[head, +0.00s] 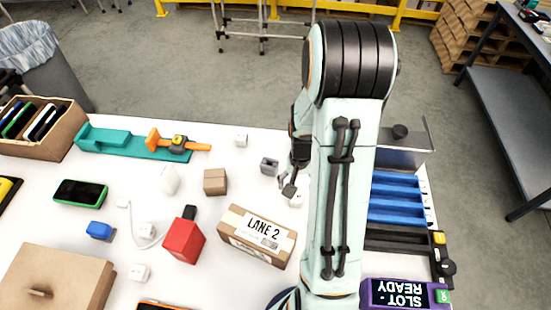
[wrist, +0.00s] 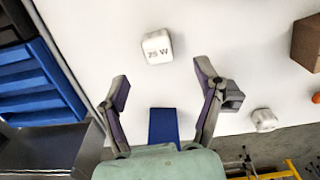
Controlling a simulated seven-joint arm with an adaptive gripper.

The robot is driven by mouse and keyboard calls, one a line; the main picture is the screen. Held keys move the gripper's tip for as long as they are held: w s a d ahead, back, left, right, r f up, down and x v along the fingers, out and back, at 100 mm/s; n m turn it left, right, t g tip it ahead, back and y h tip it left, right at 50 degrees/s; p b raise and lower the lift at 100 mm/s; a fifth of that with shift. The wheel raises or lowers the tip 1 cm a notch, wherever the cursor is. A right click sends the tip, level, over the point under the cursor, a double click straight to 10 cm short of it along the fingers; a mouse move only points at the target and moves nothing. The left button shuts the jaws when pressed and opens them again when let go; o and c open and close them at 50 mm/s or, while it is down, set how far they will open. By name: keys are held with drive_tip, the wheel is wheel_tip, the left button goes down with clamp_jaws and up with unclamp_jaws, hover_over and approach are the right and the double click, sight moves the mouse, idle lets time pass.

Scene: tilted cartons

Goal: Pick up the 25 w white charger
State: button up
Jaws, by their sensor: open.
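A small white charger (wrist: 156,48) with a dark label that looks like "25 W" lies on the white table, just beyond my fingertips in the wrist view. In the head view the white charger (head: 296,201) shows only partly beside my arm. My gripper (wrist: 162,82) is open and empty, its two fingers spread with bare table between their tips; it also shows in the head view (head: 290,187), partly hidden by my arm. Another white charger (head: 240,140) lies farther back; it is at the right in the wrist view (wrist: 264,120), its label unreadable.
A grey block (head: 269,166) sits close to my gripper, partly behind a finger in the wrist view (wrist: 233,96). A brown cube (head: 215,182) and a "LANE 2" carton (head: 257,236) stand to the left. Blue slots (head: 396,197) lie right of my arm.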

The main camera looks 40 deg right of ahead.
sight(296, 196)
wheel_tip(296, 196, down, 6)
drive_tip(key=shift+d+f, duration=0.1)
drive_tip(key=shift+f, duration=0.15)
drive_tip(key=shift+s, duration=0.1)
clamp_jaws()
